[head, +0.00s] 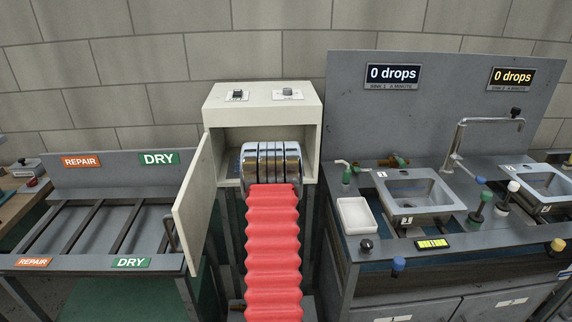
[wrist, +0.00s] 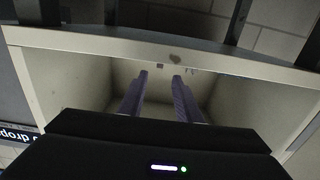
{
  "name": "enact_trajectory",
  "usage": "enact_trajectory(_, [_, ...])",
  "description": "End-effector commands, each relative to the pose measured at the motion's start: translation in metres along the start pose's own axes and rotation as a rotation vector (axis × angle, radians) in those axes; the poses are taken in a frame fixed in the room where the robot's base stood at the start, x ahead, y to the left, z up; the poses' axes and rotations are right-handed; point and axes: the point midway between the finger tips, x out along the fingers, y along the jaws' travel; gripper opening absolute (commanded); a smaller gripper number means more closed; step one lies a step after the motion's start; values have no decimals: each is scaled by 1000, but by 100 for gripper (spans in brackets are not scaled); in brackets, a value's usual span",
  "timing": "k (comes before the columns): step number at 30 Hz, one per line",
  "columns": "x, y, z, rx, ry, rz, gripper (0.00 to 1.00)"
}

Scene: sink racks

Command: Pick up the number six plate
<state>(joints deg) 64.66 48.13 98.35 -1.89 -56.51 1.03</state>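No plate with a number six can be made out in either view. My arm reaches into the open cream cabinet (head: 220,104), and its end hides most of the inside in the head view. My gripper (wrist: 160,75) shows in the wrist view with two long fingers apart and nothing between them. It points into the cream-walled cabinet (wrist: 60,75), whose visible inside looks bare apart from small dark marks near the fingertips. The wrist view looks upside down.
The cabinet door (head: 195,205) stands open on the left. A rack (head: 95,225) with REPAIR (head: 81,161) and DRY (head: 159,158) signs is at left. At right are a sink (head: 415,190), white tray (head: 357,215), faucet (head: 460,140) and several upright coloured-knob handles.

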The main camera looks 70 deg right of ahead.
Motion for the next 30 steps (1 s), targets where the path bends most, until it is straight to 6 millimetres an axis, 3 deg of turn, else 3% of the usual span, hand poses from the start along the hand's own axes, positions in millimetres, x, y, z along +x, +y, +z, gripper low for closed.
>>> enact_trajectory(7, [25, -1, 1, 0, 0, -1, 31])
enact_trajectory(22, [32, -1, 0, 0, 0, -1, 31])
enact_trajectory(30, [55, 1, 2, 0, 1, -1, 31])
